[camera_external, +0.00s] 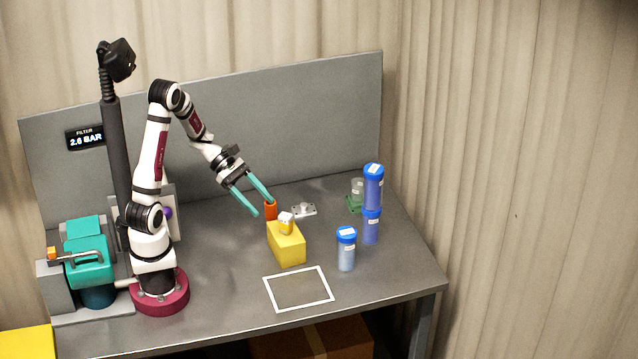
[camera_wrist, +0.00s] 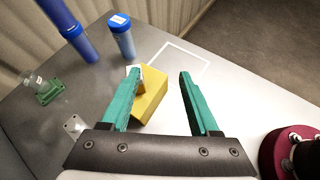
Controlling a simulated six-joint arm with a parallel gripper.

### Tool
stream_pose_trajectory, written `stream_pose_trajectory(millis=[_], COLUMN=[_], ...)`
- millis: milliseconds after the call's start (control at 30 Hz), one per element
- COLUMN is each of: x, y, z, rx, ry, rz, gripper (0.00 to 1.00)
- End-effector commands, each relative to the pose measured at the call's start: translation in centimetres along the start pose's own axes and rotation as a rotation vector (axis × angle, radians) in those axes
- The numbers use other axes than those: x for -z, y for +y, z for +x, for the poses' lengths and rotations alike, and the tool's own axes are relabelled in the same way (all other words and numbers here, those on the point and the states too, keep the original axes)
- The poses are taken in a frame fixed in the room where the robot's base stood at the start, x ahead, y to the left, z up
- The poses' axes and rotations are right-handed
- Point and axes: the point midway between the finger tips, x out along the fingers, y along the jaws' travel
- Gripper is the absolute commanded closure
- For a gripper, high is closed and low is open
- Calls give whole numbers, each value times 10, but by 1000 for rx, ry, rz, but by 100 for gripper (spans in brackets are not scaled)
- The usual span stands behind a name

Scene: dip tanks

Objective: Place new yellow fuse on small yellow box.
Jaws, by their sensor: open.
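The small yellow box (camera_external: 287,248) stands on the grey table, and it also shows in the wrist view (camera_wrist: 151,97). A small white-and-yellow piece, which looks like the yellow fuse (camera_external: 286,223), sits on top of the box. In the wrist view its pale top shows by the left fingertip, partly hidden. My gripper (camera_external: 264,207) has teal fingers, is open and holds nothing. It is above and behind the box in the external view; in the wrist view its fingers (camera_wrist: 159,74) are spread wide, with the left one overlapping the box.
An orange cylinder (camera_external: 270,211) stands behind the box, close to a fingertip. A metal bracket (camera_external: 304,210) is beside it. Blue tubes (camera_external: 371,226) and a blue-capped jar (camera_external: 346,250) stand to the right. A white square outline (camera_external: 298,289) marks clear table in front.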

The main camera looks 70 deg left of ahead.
Motion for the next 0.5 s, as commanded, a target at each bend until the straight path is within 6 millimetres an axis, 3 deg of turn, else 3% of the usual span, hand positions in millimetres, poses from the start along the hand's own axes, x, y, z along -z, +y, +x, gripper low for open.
stream_pose_trajectory(millis=[33, 100, 200, 267, 333, 400, 500], x=[-25, -50, -54, -47, -40, -36, -34], y=[-29, -90, -158, -177, -182, -179, -174], z=[9, 11, -14, -37, -60, -76, -86], rx=[133, 406, 808, 1024, 1230, 1373, 1467], ry=[44, 117, 196, 234, 273, 304, 328], rz=[208, 629, 1254, 1588, 1895, 2096, 2219], gripper=[38, 38, 38, 38, 38, 38, 38])
